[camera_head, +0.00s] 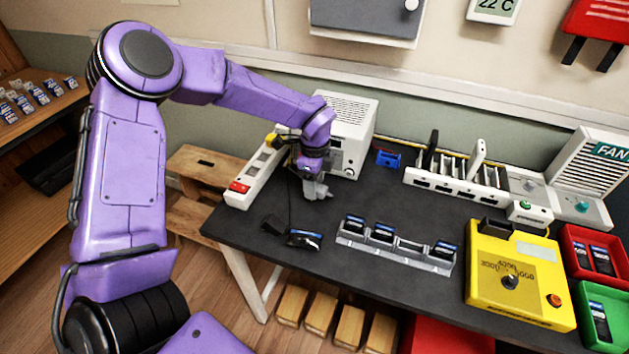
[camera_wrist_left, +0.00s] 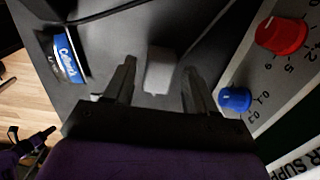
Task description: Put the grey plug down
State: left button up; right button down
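The grey plug (camera_wrist_left: 159,72) is between the two fingers of my left gripper (camera_wrist_left: 160,88) in the left wrist view. A gap shows on each side of it, so the fingers are open around it and seem not to touch it. It appears to be at the dark tabletop; exact contact is unclear. A cable runs from it toward the top of that view. In the head view my left gripper (camera_head: 318,191) points down low over the table, in front of the white power supply, and the plug is hard to tell from the fingers. My right gripper is out of view.
A black phone (camera_head: 304,239) lies near the table's front left edge; it also shows in the wrist view (camera_wrist_left: 68,58). The power supply (camera_head: 350,125) with red and blue knobs stands close by. A phone rack (camera_head: 395,247) and yellow tester (camera_head: 519,275) stand further right.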

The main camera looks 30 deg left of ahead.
pick_arm(q)
jog(key=shift+r, duration=0.3)
jog(key=shift+r+p, duration=0.6)
jog(key=shift+p, duration=0.3)
notch_tip(320, 180, up, 12)
jog(key=b, duration=0.2)
jog(key=shift+f+b, duration=0.25)
jog(key=shift+b, duration=0.15)
